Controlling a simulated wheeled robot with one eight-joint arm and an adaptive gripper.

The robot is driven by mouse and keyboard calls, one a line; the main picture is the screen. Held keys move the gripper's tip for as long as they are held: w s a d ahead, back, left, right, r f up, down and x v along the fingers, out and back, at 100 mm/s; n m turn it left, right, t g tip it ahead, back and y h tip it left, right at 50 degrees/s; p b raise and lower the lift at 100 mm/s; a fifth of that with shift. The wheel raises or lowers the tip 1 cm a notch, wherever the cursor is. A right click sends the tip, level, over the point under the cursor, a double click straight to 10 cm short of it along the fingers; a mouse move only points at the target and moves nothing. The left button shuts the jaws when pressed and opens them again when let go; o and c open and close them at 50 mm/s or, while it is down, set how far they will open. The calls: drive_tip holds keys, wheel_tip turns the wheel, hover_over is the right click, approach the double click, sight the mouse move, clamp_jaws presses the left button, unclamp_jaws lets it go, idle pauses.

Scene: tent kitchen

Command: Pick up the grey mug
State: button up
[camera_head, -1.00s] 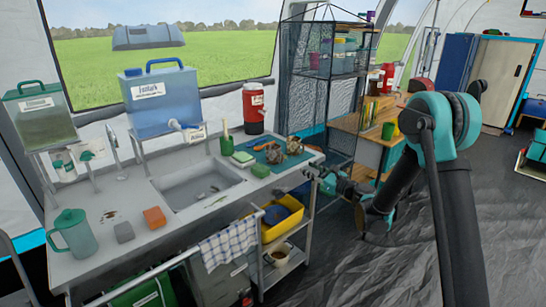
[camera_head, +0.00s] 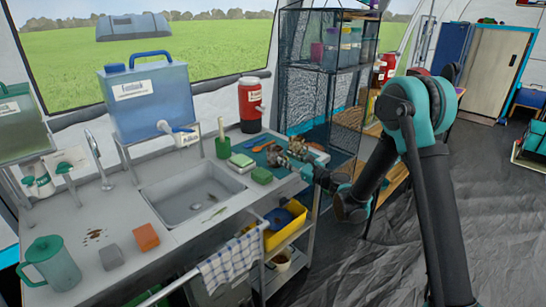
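I cannot make out a grey mug for certain. Small cluttered brownish items (camera_head: 302,147) lie on a blue mat (camera_head: 258,145) at the right end of the counter. My gripper (camera_head: 277,158) reaches in from the right, low over that end of the counter and close to these items. It is small and blends with them, so I cannot tell whether its fingers are open or touch anything. A pale cup-like vessel (camera_head: 283,262) with a dark inside stands on the lower shelf under the counter, well below my gripper.
A yellow tub (camera_head: 285,234) sits below. A mesh rack (camera_head: 306,85) stands behind.

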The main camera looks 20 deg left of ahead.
drive_tip(key=shift+w+a, duration=0.35)
drive_tip(key=shift+a, duration=0.15)
clamp_jaws()
drive_tip(key=shift+r, duration=0.15)
